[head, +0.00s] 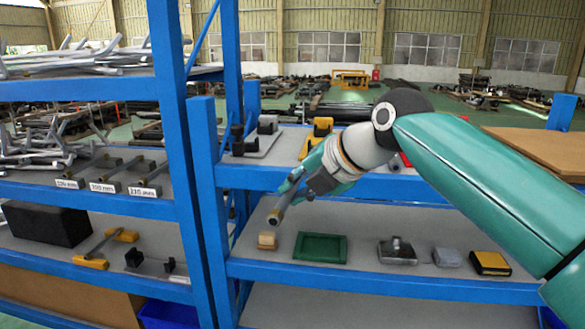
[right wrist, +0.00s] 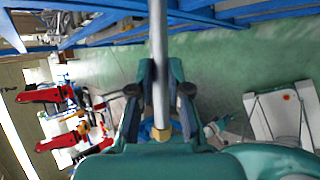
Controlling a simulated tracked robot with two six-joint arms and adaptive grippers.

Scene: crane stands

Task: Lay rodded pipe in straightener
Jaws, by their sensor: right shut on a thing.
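My right gripper (head: 297,187) reaches in from the right in front of the blue shelf unit. It is shut on a grey pipe with a brass-coloured end (head: 276,212). The pipe slants down and left, clear of the shelf boards. In the right wrist view the pipe (right wrist: 158,60) runs between the two fingers of the gripper (right wrist: 160,95), with its brass end near the palm. A fixture with two black blocks (head: 134,258) stands on the lower left shelf. Another black-block fixture (head: 238,142) stands on the upper right shelf. I cannot tell which is the straightener. My left gripper is not in view.
Labelled pipes (head: 104,170) lie on the middle left shelf. A rod on yellow supports (head: 90,262) and a black box (head: 45,222) are below. A wooden block (head: 267,240), green tray (head: 320,258) and yellow-black box (head: 490,263) line the right shelf. A blue post (head: 205,165) divides the shelves.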

